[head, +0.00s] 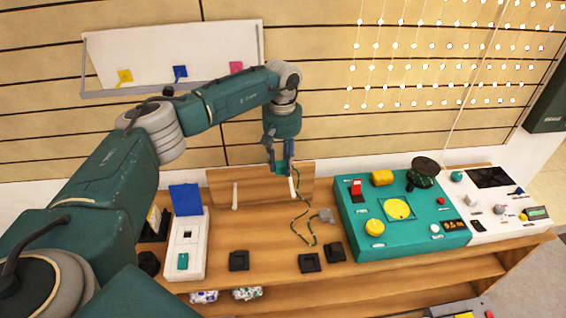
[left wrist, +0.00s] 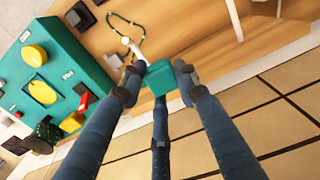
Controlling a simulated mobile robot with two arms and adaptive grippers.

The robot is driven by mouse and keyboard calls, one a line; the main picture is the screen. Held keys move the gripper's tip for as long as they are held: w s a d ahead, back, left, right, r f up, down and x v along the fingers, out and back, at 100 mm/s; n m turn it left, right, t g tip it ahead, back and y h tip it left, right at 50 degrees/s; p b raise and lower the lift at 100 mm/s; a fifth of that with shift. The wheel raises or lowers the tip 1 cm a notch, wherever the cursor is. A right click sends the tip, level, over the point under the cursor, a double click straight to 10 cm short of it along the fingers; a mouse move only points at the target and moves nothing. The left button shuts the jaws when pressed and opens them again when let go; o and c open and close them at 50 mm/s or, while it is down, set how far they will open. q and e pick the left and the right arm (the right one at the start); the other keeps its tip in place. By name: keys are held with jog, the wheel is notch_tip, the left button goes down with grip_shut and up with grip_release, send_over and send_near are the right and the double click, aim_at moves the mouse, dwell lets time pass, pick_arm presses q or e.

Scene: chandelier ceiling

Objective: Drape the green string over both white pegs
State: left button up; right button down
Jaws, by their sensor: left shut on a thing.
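My left gripper (head: 279,160) is shut on a teal block (left wrist: 160,77) above the wooden peg board (head: 262,190), close to the right white peg. The green string (head: 298,226) runs from beside the right white peg (head: 293,187) down onto the table, to a small grey block (head: 325,215). Whether it joins the teal block is hard to see. The left white peg (head: 235,196) stands bare. In the left wrist view the string (left wrist: 112,17) lies in a loose loop beyond the near peg (left wrist: 131,46). My right gripper is in neither view.
A teal control panel (head: 352,222) and a white panel (head: 480,227) stand to the right of the board. A white box with a raised blue lid (head: 186,199) is at left.

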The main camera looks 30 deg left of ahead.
pick_arm(q)
jog(key=s+a+f, duration=0.2)
jog(key=s+a, duration=0.4)
jog(key=a, duration=0.2)
jog(key=shift+s+a, duration=0.3)
jog(key=shift+a, duration=0.05)
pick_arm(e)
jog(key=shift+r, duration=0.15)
pick_arm(q)
jog(key=shift+a+f, duration=0.1)
jog(key=shift+f, duration=0.05)
jog(key=s+a+f, duration=0.1)
jog(key=s+a, duration=0.4)
jog(key=a, duration=0.2)
jog(key=shift+s+a+f, duration=0.2)
jog(key=shift+s, duration=0.15)
dwell(0.3)
jog(key=shift+d+f, duration=0.1)
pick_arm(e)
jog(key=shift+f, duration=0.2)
